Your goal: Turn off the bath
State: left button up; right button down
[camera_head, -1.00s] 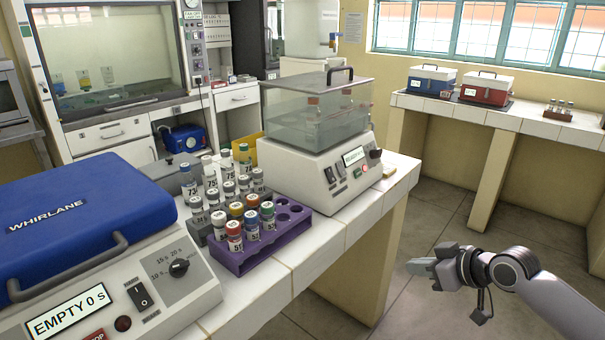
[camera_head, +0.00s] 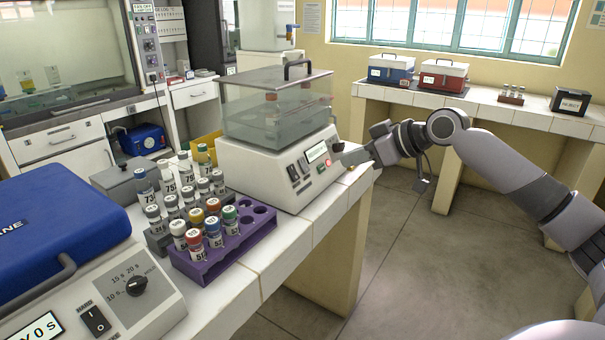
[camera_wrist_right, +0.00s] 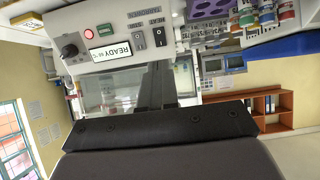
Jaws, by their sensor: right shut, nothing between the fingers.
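The bath (camera_head: 262,168) is a white base with a clear lidded tank on the bench, holding bottles in liquid. Its front panel has a display, dark rocker switches, a lit red button (camera_head: 327,163) and a knob. In the right wrist view the panel appears upside down, with the display (camera_wrist_right: 110,52) reading READY, two rocker switches (camera_wrist_right: 148,38), the red button (camera_wrist_right: 89,34) and a small green mark. My right gripper (camera_head: 348,159) is shut and empty, close in front of the panel's right end; contact cannot be told. It also shows in the right wrist view (camera_wrist_right: 155,85). My left gripper is out of view.
A purple rack (camera_head: 230,244) with several capped vials stands left of the bath. A blue-lidded WHIRLANE machine (camera_head: 55,225) is at the near left. A yellow item (camera_head: 207,145) stands behind. Floor right of the bench is clear.

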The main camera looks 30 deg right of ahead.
aim_at(296, 177)
jog(key=shift+w, duration=0.1)
jog(key=p+x, duration=0.2)
jog(key=x, duration=1.2)
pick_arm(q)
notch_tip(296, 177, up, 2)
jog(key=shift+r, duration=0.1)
